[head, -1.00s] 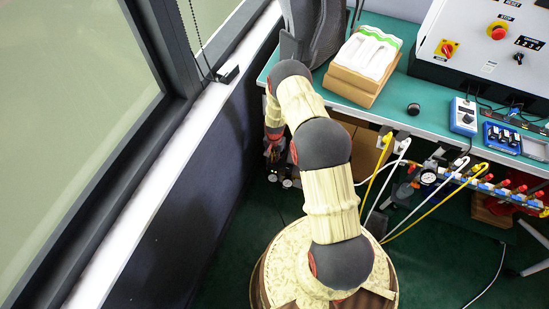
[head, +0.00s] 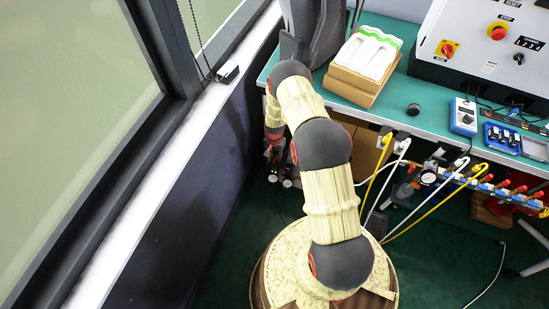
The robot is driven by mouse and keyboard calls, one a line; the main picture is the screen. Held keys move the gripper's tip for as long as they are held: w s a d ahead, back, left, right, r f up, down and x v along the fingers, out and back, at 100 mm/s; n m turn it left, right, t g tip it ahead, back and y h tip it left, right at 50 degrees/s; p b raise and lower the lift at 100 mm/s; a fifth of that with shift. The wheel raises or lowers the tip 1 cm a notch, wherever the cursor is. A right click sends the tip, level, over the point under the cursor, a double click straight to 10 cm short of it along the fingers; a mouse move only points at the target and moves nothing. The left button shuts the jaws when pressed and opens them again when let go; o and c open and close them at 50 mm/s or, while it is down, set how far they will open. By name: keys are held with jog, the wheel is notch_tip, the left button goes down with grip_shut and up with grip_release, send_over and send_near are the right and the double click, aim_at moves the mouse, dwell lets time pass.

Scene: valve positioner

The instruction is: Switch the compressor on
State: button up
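My gripper (head: 277,158) is at the lower end of the arm, small and partly covered by my own arm links. I cannot tell whether its fingers are open or shut. A dark object with small pale round parts (head: 285,181) shows low beside my gripper, near the floor under the bench. It may be part of the compressor, but most of it is hidden. I cannot make out the compressor's switch, or whether my gripper touches anything.
The dark wall below the window closes off the left.

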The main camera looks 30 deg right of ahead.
aim_at(275, 159)
notch_tip(275, 159, up, 12)
dwell(0.6)
jog(key=shift+s, duration=0.1)
dwell(0.4)
jog(key=s+a+n+g, duration=0.2)
jog(key=s, duration=0.5)
jog(key=s+a+r+n+t, duration=0.2)
jog(key=s+a+r, duration=0.3)
jog(key=r, duration=1.3)
jog(key=s+a+r+n+t+p, duration=0.1)
jog(key=s+a+r+n+t, duration=0.2)
jog(key=s+r, duration=0.6)
jog(key=s+a+r+n+t+p, duration=0.1)
jog(key=s+a+r, duration=0.6)
jog(key=r, duration=2.1)
jog(key=n+t, duration=0.1)
jog(key=n, duration=0.1)
jog(key=shift+r+n+t, duration=0.3)
jog(key=shift+r, duration=0.05)
